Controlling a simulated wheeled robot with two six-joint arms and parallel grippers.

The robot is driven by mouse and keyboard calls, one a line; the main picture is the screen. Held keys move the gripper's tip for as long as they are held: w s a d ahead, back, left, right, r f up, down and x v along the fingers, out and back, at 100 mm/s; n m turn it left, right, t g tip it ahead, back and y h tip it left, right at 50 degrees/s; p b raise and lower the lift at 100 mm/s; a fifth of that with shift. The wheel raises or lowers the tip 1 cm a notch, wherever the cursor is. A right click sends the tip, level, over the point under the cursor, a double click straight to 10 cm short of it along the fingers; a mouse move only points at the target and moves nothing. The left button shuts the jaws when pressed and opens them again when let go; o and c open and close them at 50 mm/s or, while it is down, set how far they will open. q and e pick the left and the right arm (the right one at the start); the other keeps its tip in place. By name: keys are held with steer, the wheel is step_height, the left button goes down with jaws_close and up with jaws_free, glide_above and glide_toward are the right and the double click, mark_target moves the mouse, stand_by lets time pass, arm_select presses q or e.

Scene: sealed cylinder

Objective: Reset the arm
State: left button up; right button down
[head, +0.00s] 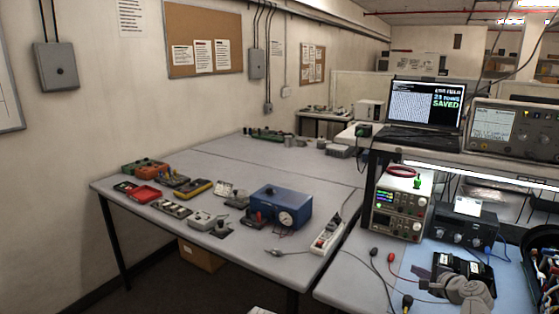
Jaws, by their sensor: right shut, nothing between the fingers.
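My right gripper (424,274) is low at the right, above the pale blue mat (404,262) on the near right bench. It is shut with nothing between its fingers. Grey rounded parts of my right arm (470,290) show beside it at the bottom right. Two black parts with pale labels sit close by; I cannot tell whether they belong to my arm. My left gripper is not in view. No sealed cylinder can be made out.
A power supply (400,204) and a black instrument (465,226) stand behind the mat. Cable leads lie left of the gripper. A laptop (424,105) is on the shelf above. The left table (270,176) holds a blue box (280,206), a power strip (327,236) and several tools.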

steer(key=a+f+n+g, duration=0.1)
steer(key=a, duration=0.3)
steer(key=a+f+n+g+y, duration=0.1)
steer(key=a+f+n, duration=0.1)
steer(key=a, duration=0.2)
steer(key=a+f+n+g+y, duration=0.1)
steer(key=a+n, duration=0.1)
steer(key=a, duration=0.3)
steer(key=shift+s+f, duration=0.3)
steer(key=shift+f, duration=0.1)
steer(key=s+a+f+n+g+b, duration=0.1)
steer(key=s+a+f+n+g, duration=0.4)
steer(key=a, duration=0.5)
steer(key=s+a+f+n+g+b, duration=0.1)
steer(key=s+a+f+n+g, duration=0.15)
steer(key=s+a+n, duration=0.5)
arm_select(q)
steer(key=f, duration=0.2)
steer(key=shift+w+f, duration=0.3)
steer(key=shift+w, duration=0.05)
arm_select(e)
steer(key=s+a+f+n+g+h, duration=0.2)
steer(key=s+a+n+h, duration=0.3)
steer(key=s, duration=0.6)
steer(key=shift+s+a+f+n+g, duration=0.15)
steer(key=shift+a+f+n+g, duration=0.2)
steer(key=shift+f+n, duration=0.1)
